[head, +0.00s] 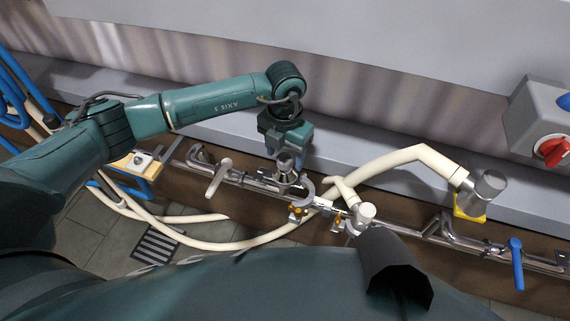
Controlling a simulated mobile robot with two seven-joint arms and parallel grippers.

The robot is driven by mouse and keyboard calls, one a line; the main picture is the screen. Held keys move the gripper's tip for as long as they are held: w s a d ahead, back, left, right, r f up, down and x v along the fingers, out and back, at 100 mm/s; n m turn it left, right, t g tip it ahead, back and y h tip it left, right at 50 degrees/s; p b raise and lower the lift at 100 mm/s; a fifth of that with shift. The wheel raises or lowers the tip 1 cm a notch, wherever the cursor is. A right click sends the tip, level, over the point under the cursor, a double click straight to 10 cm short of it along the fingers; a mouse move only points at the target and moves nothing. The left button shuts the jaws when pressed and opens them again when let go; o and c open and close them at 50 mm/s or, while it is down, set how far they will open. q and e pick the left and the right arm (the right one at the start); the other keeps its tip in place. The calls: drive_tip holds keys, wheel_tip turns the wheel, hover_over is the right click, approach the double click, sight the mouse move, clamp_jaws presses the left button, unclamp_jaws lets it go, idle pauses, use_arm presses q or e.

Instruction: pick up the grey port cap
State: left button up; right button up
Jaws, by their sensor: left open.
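My left gripper (288,149) reaches down from above, in the middle of the head view, with its blue-green fingers apart. A grey metal cap-like piece (286,174), which looks like the grey port cap, is on the steel pipework right below the fingers. Its upper part lies at the height of the fingertips; I cannot tell whether they touch it. The gripper partly covers it. My right gripper does not show.
A steel pipe rail (395,229) runs along the wall, with a white handle (218,178) and a blue handle (516,263). A cream hose (390,159) arches right of the gripper to a grey cylinder (488,185). A grey box with a red knob (552,151) is far right.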

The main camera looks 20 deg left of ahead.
use_arm(q)
wheel_tip(320, 180, down, 2)
drive_tip(key=shift+f, duration=0.1)
drive_tip(key=c, duration=1.2)
drive_tip(key=shift+o, duration=0.2)
